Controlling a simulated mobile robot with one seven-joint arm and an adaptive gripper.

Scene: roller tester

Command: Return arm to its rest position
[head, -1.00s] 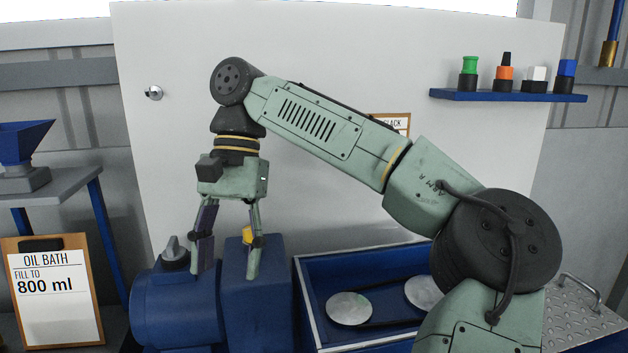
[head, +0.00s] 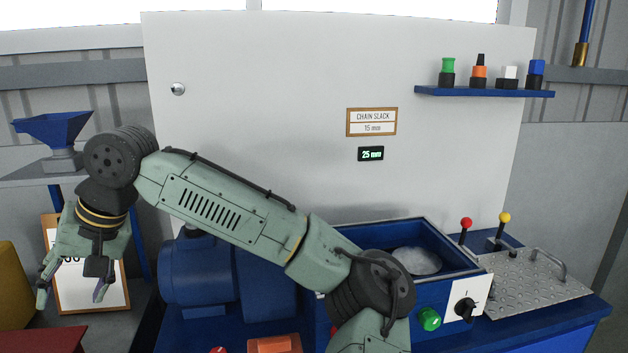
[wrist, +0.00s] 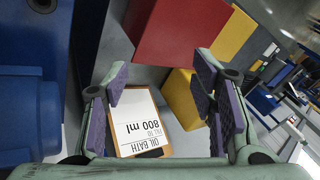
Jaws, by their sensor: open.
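My gripper (head: 72,290) is open and empty at the lower left of the head view, in front of the oil bath clipboard (head: 108,290), which it partly hides. In the wrist view my gripper (wrist: 165,105) shows both purple-padded fingers spread apart with nothing between them touching the pads. The clipboard (wrist: 145,120) appears beyond the fingers, its text reading "OIL BATH FILL TO 800 ml". My arm stretches from the lower middle of the head view up and across to the left, with the wrist pointing down.
A blue motor housing (head: 195,270) and blue trough (head: 385,235) stand on the bench. Red (head: 45,340) and yellow (head: 12,285) blocks are near my gripper at the left. A blue funnel (head: 55,128) stands behind my wrist. Levers (head: 466,224) and a tread plate (head: 535,275) are at the right.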

